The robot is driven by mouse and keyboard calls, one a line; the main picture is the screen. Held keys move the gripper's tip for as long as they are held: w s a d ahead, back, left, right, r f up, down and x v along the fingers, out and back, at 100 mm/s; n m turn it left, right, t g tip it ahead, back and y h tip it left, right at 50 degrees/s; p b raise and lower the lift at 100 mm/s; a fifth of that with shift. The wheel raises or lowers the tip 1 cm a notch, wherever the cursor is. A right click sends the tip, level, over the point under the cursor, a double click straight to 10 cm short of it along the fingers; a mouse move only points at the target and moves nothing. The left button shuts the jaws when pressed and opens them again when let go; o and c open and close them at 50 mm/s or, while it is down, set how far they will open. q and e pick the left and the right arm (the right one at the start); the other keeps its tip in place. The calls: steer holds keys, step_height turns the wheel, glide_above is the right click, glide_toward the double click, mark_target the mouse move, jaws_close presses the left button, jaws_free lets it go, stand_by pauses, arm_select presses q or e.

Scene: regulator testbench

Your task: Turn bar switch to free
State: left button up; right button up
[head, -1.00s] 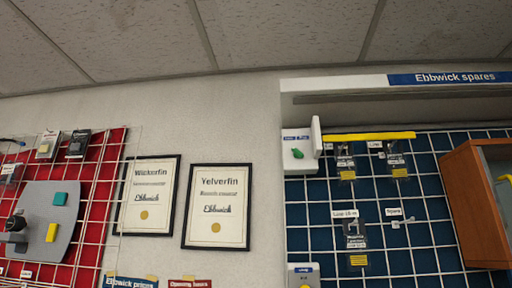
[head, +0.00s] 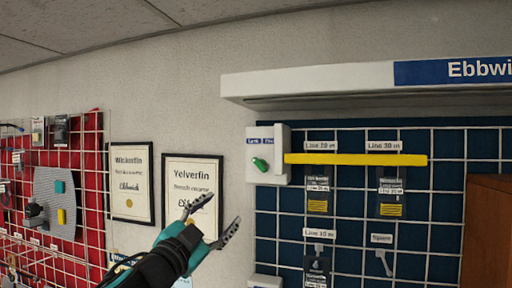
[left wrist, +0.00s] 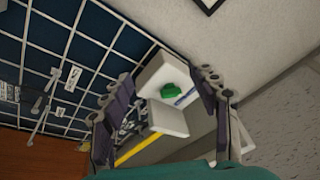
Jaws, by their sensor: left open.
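The bar switch is a white box (head: 268,178) on the blue grid wall, with a green knob (head: 260,164) and a blue label strip above it reading roughly "Lock" and "Free". A long yellow bar (head: 355,159) runs level to the right from the box. My left gripper (head: 220,213) is open and empty, below and left of the box, apart from it. In the left wrist view, the box (left wrist: 154,76), green knob (left wrist: 174,91) and yellow bar (left wrist: 138,149) show between and beyond the open fingers. My right gripper is not in view.
Packaged spares (head: 391,190) hang just below the yellow bar. A white shelf (head: 310,84) juts out above it. Two framed certificates (head: 131,182) hang left of the box. A brown cabinet (head: 488,235) stands at the lower right.

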mark_target(257, 166)
arm_select(q)
steer(key=w+d+r+m+h+p, duration=0.1)
steer(key=d+r, duration=0.1)
steer(key=r, duration=0.1)
steer(key=w+d+r+m+g+h+p, duration=0.1)
steer(key=w+d+r+p, duration=0.1)
steer(key=d+r, duration=0.1)
steer(key=w+d+r+m+h+p, duration=0.1)
steer(key=d+r+h, duration=0.1)
steer(key=r, duration=0.1)
steer(key=shift+w+d+r+m+g+p, duration=0.2)
steer(key=shift+w+d+m+g+p, duration=0.1)
steer(key=shift+w+d+g+p, duration=0.1)
steer(key=shift+w+d+r, duration=0.1)
steer(key=shift+w+d, duration=0.15)
steer(key=shift+w, duration=0.05)
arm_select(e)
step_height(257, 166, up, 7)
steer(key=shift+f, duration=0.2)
arm_select(q)
steer(key=c, duration=1.2)
